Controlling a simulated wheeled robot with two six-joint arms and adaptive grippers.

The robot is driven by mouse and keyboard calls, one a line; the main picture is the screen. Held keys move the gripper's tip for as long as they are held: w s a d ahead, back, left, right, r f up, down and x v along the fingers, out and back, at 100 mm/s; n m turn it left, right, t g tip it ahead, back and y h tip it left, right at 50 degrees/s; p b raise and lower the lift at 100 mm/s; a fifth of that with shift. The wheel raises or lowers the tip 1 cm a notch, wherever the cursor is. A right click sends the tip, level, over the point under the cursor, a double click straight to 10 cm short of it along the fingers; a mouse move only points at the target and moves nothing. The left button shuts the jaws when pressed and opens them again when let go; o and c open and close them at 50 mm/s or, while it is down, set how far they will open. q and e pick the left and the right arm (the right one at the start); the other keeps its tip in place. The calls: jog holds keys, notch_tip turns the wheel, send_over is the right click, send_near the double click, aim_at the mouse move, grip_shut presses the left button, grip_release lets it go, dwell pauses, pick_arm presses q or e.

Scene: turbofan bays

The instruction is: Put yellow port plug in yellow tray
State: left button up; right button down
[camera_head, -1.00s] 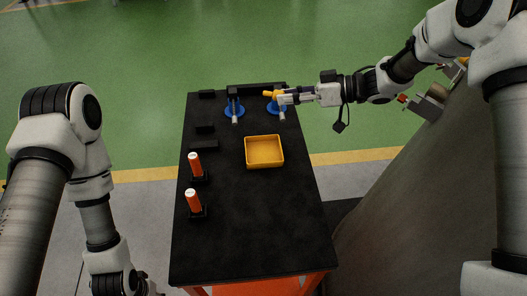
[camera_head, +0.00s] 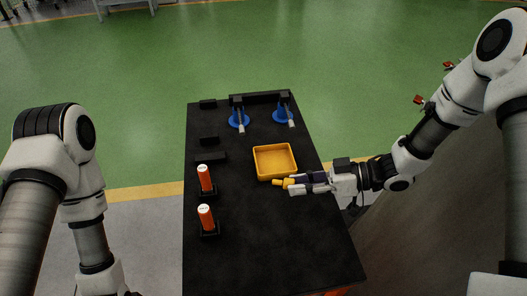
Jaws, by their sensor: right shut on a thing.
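The yellow port plug (camera_head: 282,183) is held at the fingertips of my right gripper (camera_head: 294,185), which is shut on it. The plug is just in front of the near edge of the yellow tray (camera_head: 258,165). I cannot tell its exact height above the table. The square tray looks empty and lies on the black table right of its middle. My right arm reaches in from the right. My left arm is at the left, and its gripper is out of the frame.
On the black table (camera_head: 270,245) two orange-red cylinders (camera_head: 205,178) (camera_head: 206,217) stand in black holders at the left. Two blue round-based items with grey handles (camera_head: 239,118) (camera_head: 284,115) are at the back. Small black blocks (camera_head: 210,157) lie along the left edge. The front of the table is clear.

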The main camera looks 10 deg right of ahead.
jog(key=shift+m+t, duration=0.3)
jog(key=shift+t, duration=0.2)
jog(key=w+d+p, duration=0.1)
jog(key=w, duration=0.3)
jog(key=w+d+p, duration=0.1)
jog(key=w, duration=0.4)
jog(key=w+d+p, duration=0.1)
jog(key=w+p, duration=0.1)
jog(key=w, duration=0.2)
jog(key=shift+w+d+f, duration=0.25)
jog(key=shift+w, duration=0.05)
notch_tip(320, 180, down, 3)
jog(key=shift+r+p, duration=0.1)
jog(key=shift+p, duration=0.6)
jog(key=shift+f, duration=0.35)
jog(key=shift+f, duration=0.15)
jog(key=shift+s+f+b, duration=0.1)
jog(key=shift+f+b, duration=0.4)
jog(key=shift+b, duration=0.1)
